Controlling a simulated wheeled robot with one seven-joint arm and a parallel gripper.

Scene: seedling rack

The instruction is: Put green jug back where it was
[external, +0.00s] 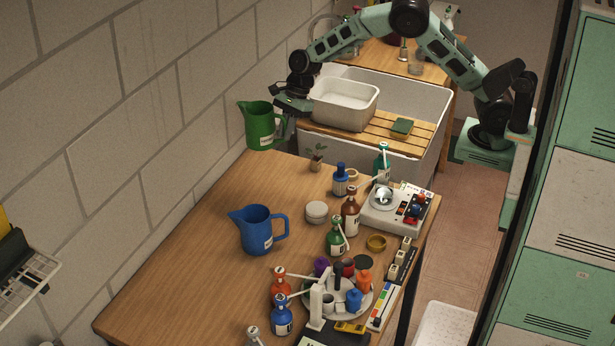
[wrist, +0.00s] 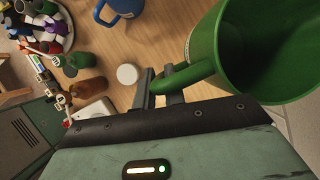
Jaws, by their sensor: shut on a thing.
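The green jug (external: 260,126) hangs in the air beyond the table's far left end, near the block wall, in the external view. It looks upright, with a white label low on its side. My gripper (external: 292,103) is shut on its handle. In the wrist view the green jug (wrist: 265,50) fills the upper right, its open mouth showing, and the fingers of my gripper (wrist: 165,85) close around the handle. A blue jug (external: 258,230) stands upright on the wooden table (external: 180,265). It also shows at the top of the wrist view (wrist: 125,10).
Behind the table stands a sink (external: 420,100) with a grey basin (external: 345,102) and a slatted board (external: 375,140) holding a sponge. Bottles, a scale (external: 398,208) and a round rack (external: 355,300) crowd the table's right side. The table's left part is clear.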

